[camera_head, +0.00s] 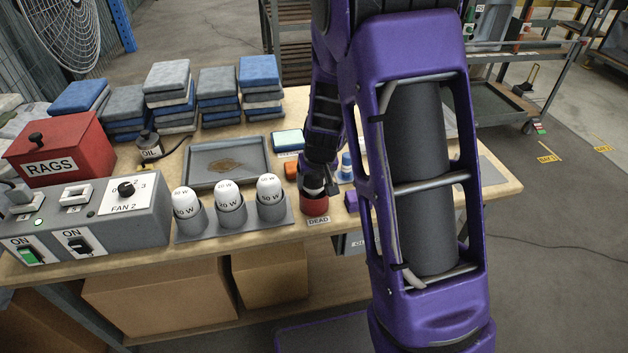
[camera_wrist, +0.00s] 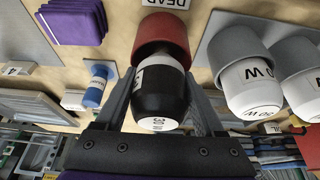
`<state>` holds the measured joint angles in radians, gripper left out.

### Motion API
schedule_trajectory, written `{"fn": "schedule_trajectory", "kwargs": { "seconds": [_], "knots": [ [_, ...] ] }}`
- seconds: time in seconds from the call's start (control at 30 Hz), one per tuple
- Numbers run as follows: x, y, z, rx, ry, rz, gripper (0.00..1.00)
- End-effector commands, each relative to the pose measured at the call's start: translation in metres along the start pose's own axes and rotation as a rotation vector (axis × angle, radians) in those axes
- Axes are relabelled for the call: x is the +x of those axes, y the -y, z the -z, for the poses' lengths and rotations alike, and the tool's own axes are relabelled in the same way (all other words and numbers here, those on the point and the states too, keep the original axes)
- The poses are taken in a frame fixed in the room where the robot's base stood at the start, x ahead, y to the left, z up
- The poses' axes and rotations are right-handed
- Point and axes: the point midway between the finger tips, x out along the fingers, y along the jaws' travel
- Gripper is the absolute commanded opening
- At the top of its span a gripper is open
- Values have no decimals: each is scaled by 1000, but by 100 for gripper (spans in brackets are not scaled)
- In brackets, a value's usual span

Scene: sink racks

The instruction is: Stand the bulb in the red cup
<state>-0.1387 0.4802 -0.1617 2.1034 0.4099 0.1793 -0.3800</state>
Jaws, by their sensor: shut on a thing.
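In the head view the bulb (camera_head: 314,183) looks about upright over the red cup (camera_head: 314,206), and my gripper (camera_head: 318,180) is partly hidden by my arm. A DEAD label (camera_head: 318,220) lies in front of the cup.
A grey holder (camera_head: 235,226) with several white bulbs stands left of the cup. A grey tray (camera_head: 196,183) lies behind it. An orange block (camera_head: 291,169), a purple item (camera_head: 352,202) and a blue item (camera_head: 346,167) are close to my gripper. The bench's front edge is near.

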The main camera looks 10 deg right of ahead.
Motion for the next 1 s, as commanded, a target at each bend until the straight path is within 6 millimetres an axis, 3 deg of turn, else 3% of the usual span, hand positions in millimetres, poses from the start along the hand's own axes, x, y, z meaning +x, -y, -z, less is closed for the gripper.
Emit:
{"fn": "schedule_trajectory", "kwargs": {
  "seconds": [0.07,0.1,0.23,0.5,0.67,1.0],
  "knots": [
    [1,0,-1,0,2,0,9],
    [1,0,-1,0,3,0,74],
    [2,0,-2,1,4,-1,98],
    [1,0,-2,1,5,-1,100],
    [-11,0,4,2,4,-1,100],
    [-87,1,6,-1,-1,1,100]
  ]
}}
